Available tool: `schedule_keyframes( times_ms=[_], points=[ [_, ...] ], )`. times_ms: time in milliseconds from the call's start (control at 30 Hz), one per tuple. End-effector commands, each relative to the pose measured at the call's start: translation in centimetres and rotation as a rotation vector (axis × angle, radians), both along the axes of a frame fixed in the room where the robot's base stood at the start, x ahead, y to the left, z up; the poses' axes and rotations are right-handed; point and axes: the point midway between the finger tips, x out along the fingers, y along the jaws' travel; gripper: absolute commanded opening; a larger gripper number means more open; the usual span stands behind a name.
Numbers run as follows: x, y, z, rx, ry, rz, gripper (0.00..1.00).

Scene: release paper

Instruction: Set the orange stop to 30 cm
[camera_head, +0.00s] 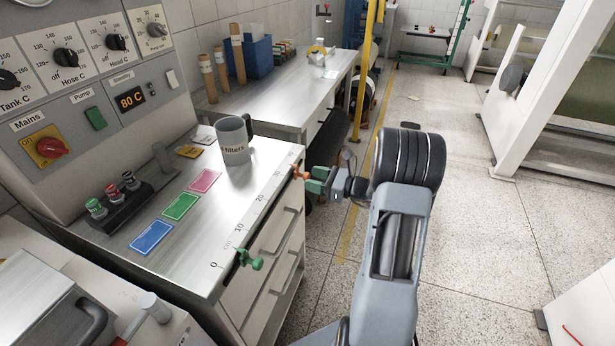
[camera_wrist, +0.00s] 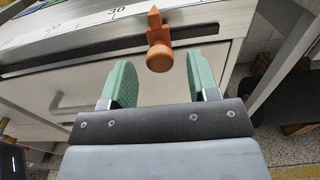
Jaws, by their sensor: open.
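The orange stop (camera_head: 299,172) sits on the rail along the bench's front edge, near the far end of the cm scale. In the wrist view its pointed tip stands to the right of the 30 mark, and its round knob (camera_wrist: 159,58) faces me. My gripper (camera_head: 315,180) is open at the stop, with green fingers. In the wrist view my gripper (camera_wrist: 158,66) has one finger on each side of the knob, with a gap on both sides. I cannot tell how far the knob reaches between them. The 30 label (camera_wrist: 117,10) is at the top.
A green stop (camera_head: 250,260) sits on the same rail near 0. Drawers with handles (camera_head: 278,236) are below the rail. A grey mug (camera_head: 234,142) and coloured cards (camera_head: 180,206) lie back on the bench top. Open floor (camera_head: 480,240) is to the right.

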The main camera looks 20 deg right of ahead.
Motion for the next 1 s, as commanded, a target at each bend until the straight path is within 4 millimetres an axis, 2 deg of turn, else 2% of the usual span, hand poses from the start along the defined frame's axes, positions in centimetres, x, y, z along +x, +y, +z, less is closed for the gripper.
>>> schedule_keyframes(
  times_ms=[200, 633, 1000],
  points=[
    [1.5, 1.6, 0.0, 0.0, 0.0, 0.002, 0.55],
    [2.0, 2.0, 0.0, -0.001, 0.001, 0.0, 0.55],
    [2.0, 2.0, 0.0, 0.0, 0.0, 0.001, 0.2]
  ],
)
